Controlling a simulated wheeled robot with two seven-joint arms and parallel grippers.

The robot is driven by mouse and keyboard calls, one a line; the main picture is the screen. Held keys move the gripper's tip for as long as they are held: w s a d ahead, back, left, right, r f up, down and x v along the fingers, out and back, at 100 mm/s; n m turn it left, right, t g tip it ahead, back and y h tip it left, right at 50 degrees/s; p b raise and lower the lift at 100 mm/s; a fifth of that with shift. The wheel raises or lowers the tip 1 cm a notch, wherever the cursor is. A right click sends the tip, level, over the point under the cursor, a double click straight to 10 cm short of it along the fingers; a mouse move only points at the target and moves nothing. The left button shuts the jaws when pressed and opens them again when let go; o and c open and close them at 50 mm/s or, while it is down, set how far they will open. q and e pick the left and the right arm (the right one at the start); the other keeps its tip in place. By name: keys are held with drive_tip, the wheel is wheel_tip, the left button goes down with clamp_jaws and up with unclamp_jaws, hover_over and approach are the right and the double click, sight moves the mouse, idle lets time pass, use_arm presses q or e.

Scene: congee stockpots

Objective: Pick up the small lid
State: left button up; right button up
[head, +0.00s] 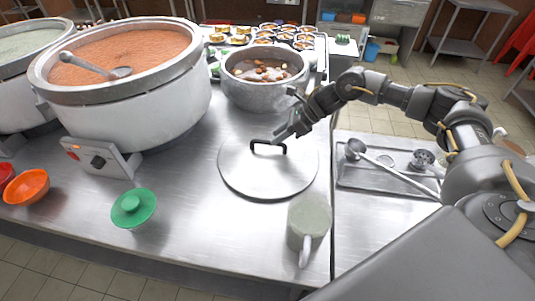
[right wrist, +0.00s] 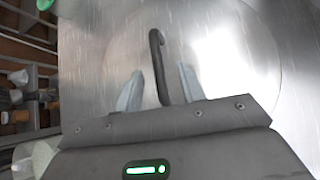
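A round silver lid (head: 262,178) with a black bar handle (head: 268,146) lies flat on the steel counter, in front of the pot of brown broth. My right gripper (head: 283,134) is just above the lid, at the right end of the handle. In the right wrist view the lid (right wrist: 215,60) fills most of the background. There the handle (right wrist: 157,60) runs between the two pale fingers of my right gripper (right wrist: 160,88), with a gap on each side. The gripper is open and holds nothing. My left gripper is out of view.
A big cooker (head: 150,95) stands left. A tray (head: 375,178) with ladles lies right.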

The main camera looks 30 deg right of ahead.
sight(268, 150)
drive_tip(key=shift+s+r, duration=0.1)
drive_tip(key=shift+s, duration=0.1)
drive_tip(key=shift+a+p, duration=0.25)
drive_tip(key=shift+p, duration=0.2)
drive_tip(key=p+x, duration=0.1)
drive_tip(key=x, duration=0.3)
drive_tip(key=shift+w+d, duration=0.1)
drive_tip(key=shift+f, duration=0.35)
drive_tip(key=shift+c, duration=0.2)
drive_tip(key=c, duration=0.5)
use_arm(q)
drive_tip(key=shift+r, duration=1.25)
use_arm(e)
clamp_jaws()
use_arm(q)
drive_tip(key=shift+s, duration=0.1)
use_arm(e)
drive_tip(key=shift+w, duration=0.1)
